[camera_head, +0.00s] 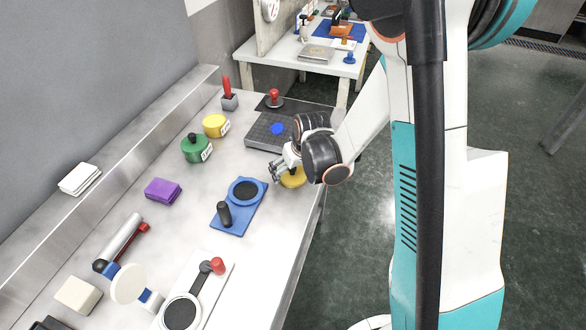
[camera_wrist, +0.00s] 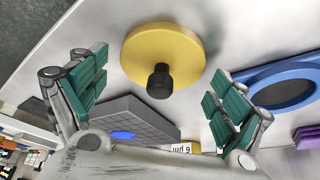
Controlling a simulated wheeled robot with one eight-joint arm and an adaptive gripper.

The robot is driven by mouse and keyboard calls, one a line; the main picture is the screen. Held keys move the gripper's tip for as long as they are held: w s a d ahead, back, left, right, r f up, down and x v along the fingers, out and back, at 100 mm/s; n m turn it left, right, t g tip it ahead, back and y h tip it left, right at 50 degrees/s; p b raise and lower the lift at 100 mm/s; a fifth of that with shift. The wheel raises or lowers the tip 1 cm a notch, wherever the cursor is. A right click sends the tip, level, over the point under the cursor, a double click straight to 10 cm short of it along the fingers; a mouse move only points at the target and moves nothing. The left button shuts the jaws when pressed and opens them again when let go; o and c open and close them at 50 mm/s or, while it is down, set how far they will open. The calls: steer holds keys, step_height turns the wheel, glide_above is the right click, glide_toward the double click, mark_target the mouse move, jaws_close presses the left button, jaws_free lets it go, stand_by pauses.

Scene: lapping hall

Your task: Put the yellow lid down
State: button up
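The yellow lid (camera_head: 293,179) lies on the bench near its right edge, partly hidden by my gripper in the head view. In the wrist view the yellow lid (camera_wrist: 160,48) shows whole, with its black knob (camera_wrist: 160,82) pointing toward the camera. My gripper (camera_head: 279,170) is right at the lid. In the wrist view its two green-padded fingers (camera_wrist: 158,76) are spread wide on either side of the knob, with clear gaps and nothing held. A yellow jar (camera_head: 215,126) with a white label stands farther back left.
A grey plate (camera_head: 262,138) with a blue disc lies behind the lid. A blue base (camera_head: 229,227) with a ring and black handle lies to the left. A green jar (camera_head: 196,150) and purple block (camera_head: 162,191) stand farther left. Bare bench separates them.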

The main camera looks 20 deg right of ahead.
steer(key=shift+r, duration=0.15)
steer(key=s+r+p, duration=0.2)
steer(key=s+r, duration=0.2)
steer(key=r, duration=0.3)
steer(key=s+r+t+p, duration=0.1)
steer(key=s+r, duration=0.3)
steer(key=r, duration=0.3)
steer(key=s+r+p, duration=0.2)
steer(key=s+r, duration=0.2)
steer(key=r, duration=0.3)
steer(key=s+r+m+t, duration=0.1)
steer(key=s+r, duration=0.5)
steer(key=s, duration=0.5)
steer(key=shift+s+d+m+t+h, duration=0.2)
steer(key=shift+d+m+t+h, duration=0.1)
steer(key=shift+m+h, duration=0.1)
